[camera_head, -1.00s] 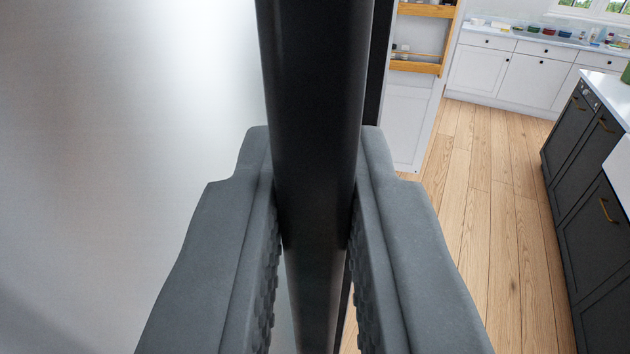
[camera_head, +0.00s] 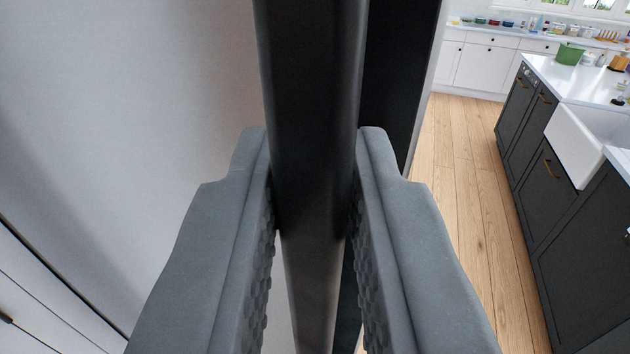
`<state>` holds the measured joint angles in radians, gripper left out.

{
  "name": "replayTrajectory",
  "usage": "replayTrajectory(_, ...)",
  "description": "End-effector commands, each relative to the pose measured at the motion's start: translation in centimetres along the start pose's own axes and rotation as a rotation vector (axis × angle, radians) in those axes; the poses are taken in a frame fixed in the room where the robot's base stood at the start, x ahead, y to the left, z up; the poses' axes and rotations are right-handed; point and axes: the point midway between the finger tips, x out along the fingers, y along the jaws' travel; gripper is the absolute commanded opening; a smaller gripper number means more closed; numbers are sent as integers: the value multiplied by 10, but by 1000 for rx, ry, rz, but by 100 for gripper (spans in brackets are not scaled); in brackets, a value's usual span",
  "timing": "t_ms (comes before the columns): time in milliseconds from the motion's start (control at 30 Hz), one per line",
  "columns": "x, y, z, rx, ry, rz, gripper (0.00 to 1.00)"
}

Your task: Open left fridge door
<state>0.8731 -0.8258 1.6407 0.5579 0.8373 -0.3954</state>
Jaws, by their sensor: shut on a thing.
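My gripper (camera_head: 312,215) is shut on a dark vertical bar handle (camera_head: 312,110), with one finger on each side of it. The handle runs from the top edge of the view down past the fingers. The brushed grey fridge door (camera_head: 130,100) fills the left side behind the handle. A dark vertical surface (camera_head: 400,70) shows just right of the handle. I cannot tell whether it is the door's edge or the fridge body. The lower part of the door is partly hidden by the left finger.
Wooden floor (camera_head: 455,180) is clear on the right. A dark island (camera_head: 575,240) with a white sink (camera_head: 590,140) stands at the right. White cabinets (camera_head: 490,65) line the back. White panels (camera_head: 40,300) show at lower left.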

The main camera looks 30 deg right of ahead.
Motion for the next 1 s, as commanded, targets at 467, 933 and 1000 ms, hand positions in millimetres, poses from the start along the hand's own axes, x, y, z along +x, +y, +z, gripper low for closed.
replayTrajectory(467, -36, -20, 0, 0, 2, -1, 0)
replayTrajectory(933, -38, -21, 1, 1, -1, -2, 0)
replayTrajectory(1000, -38, -21, 1, 1, -1, -1, 31)
